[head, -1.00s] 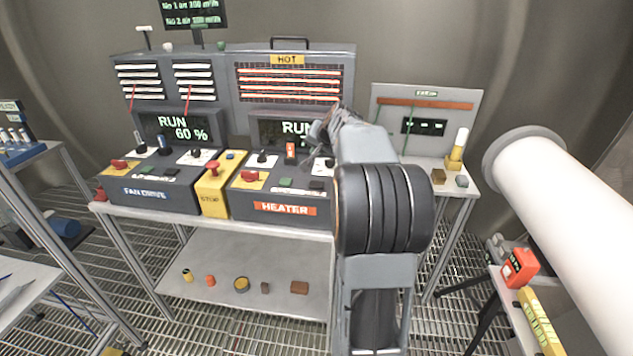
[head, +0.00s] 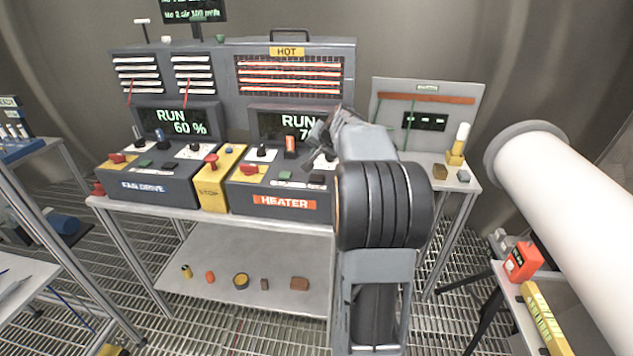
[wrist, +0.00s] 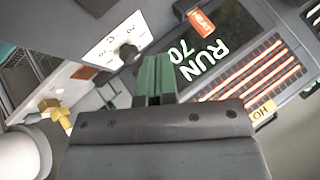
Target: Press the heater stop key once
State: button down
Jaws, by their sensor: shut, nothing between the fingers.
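The heater unit (head: 240,203) is a dark sloped console with an orange HEATER label (head: 284,202). On its top are a green key (head: 285,175) and a black key (head: 317,179); their markings are too small to read, so I cannot tell which is stop. Its display (head: 290,124) reads RUN, and the wrist view shows RUN 70 on the display (wrist: 200,60). My gripper (head: 316,147) is over the right part of the console, its tips apart from the keys as far as I see. In the wrist view its green fingers are shut and empty; no keys show there.
An orange tag (head: 291,144) and a black knob (head: 262,150) stand up near my gripper. A yellow STOP box (head: 212,195) and the fan drive unit (head: 145,187) are to the left. A red switch (head: 250,169) sits at the heater's left. A large white pipe (head: 565,210) is at right.

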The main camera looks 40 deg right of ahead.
aim_at(318, 177)
jog(key=shift+f+b, duration=2.1)
jog(key=shift+f, duration=0.85)
jog(key=shift+f, duration=0.15)
jog(key=shift+f+b, duration=0.3)
jog(key=shift+b, duration=0.2)
jog(key=shift+f+b, duration=0.45)
jog(key=shift+r, duration=0.1)
dwell(0.4)
jog(key=shift+r+p, duration=0.65)
jog(key=shift+r, duration=0.15)
jog(key=shift+r+p, duration=1.9)
jog(key=shift+r, duration=0.65)
